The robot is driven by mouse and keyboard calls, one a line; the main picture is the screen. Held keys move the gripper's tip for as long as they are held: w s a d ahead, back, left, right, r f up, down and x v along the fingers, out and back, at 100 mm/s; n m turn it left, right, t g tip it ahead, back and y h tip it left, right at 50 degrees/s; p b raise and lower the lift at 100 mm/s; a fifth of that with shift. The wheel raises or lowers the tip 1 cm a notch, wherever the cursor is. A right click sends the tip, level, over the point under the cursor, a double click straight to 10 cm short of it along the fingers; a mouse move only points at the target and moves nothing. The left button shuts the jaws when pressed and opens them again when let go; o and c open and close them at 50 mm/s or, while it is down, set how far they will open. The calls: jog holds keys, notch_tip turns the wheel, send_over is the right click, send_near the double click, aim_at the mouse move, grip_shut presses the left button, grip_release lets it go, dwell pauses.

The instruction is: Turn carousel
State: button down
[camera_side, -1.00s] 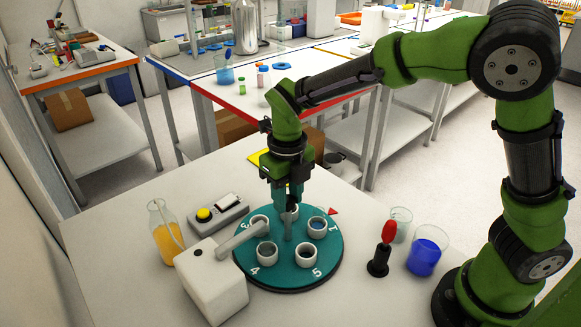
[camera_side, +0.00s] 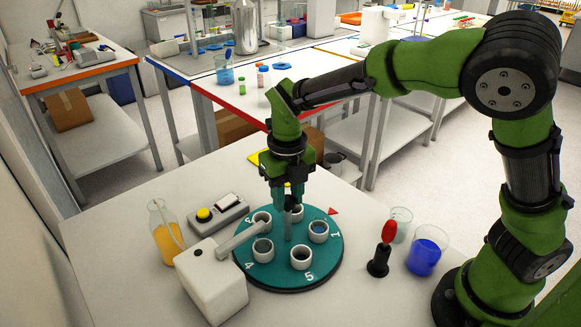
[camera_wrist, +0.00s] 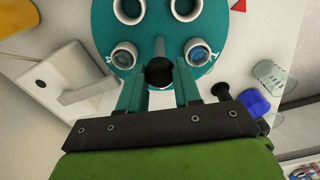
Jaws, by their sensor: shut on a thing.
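The carousel (camera_side: 325,268) is a teal round disc on the table, with white numbers and several white cups near its rim. The cup (camera_side: 318,231) beside number 1 is at the right and holds something blue. A red triangle (camera_side: 333,211) lies just off the disc's back right edge. Label 1 is clockwise past it, toward the front. My gripper (camera_side: 287,205) points down over the disc's middle. In the wrist view its teal fingers (camera_wrist: 159,90) are closed around the dark round knob (camera_wrist: 159,72) at the centre. The fingers partly hide the hub.
A white device (camera_side: 213,283) reaches its arm over the disc's left side. A flask of orange liquid (camera_side: 166,235) and a yellow-button box (camera_side: 217,214) stand left. A red-topped black stand (camera_side: 379,262), a blue beaker (camera_side: 427,256) and a clear beaker (camera_side: 400,224) stand right.

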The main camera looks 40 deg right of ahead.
jog(key=shift+r, duration=0.1)
jog(key=c, duration=0.8)
grip_release()
notch_tip(320, 180, up, 17)
jog(key=shift+f, duration=0.1)
